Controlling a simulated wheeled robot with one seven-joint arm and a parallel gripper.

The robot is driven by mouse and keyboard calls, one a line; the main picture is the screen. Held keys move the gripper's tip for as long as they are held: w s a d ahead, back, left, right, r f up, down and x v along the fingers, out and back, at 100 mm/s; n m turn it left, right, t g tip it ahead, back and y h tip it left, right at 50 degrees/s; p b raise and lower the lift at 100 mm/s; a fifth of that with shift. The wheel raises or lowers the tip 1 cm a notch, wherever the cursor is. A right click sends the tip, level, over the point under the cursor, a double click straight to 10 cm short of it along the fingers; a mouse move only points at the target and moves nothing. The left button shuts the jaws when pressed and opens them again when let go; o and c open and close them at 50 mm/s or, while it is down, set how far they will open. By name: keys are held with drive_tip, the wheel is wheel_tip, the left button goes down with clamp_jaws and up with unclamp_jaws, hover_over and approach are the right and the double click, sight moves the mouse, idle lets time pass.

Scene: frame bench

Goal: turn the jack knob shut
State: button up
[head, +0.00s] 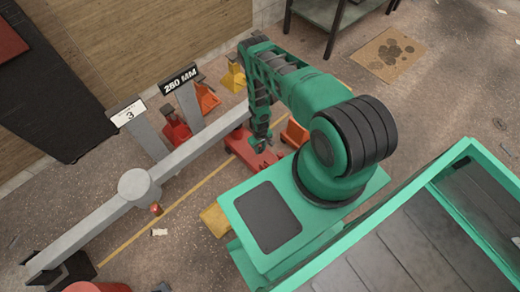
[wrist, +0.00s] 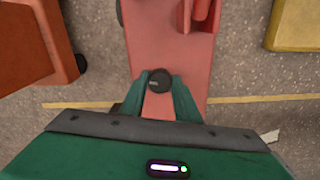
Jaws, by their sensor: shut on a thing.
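A red floor jack (head: 246,150) stands on the concrete below my arm in the head view. In the wrist view its flat red body (wrist: 168,40) runs up the middle, with a round dark knob (wrist: 160,80) on top bearing a small pale mark. My gripper (wrist: 161,88) has its two green fingers on either side of the knob, shut on it. In the head view my gripper (head: 262,145) points down over the jack, and the knob is hidden there.
A long grey beam (head: 195,150) runs beside the jack, with signs reading "260 MM" (head: 179,79) and "3" (head: 128,114). An orange block (wrist: 35,45) and a yellow one (wrist: 293,25) flank the jack. A paw-print mat (head: 388,54) lies farther back on open floor.

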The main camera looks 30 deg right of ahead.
drive_tip(key=shift+m, duration=0.3)
drive_tip(key=m, duration=0.7)
drive_tip(key=shift+a+m, duration=0.1)
drive_tip(key=shift+m, duration=0.2)
drive_tip(key=m, duration=0.5)
drive_tip(key=shift+w+a, duration=0.1)
drive_tip(key=shift+w+a+m, duration=0.1)
drive_tip(key=shift+m, duration=1.1)
drive_tip(key=o, duration=1)
drive_tip(key=shift+o, duration=0.2)
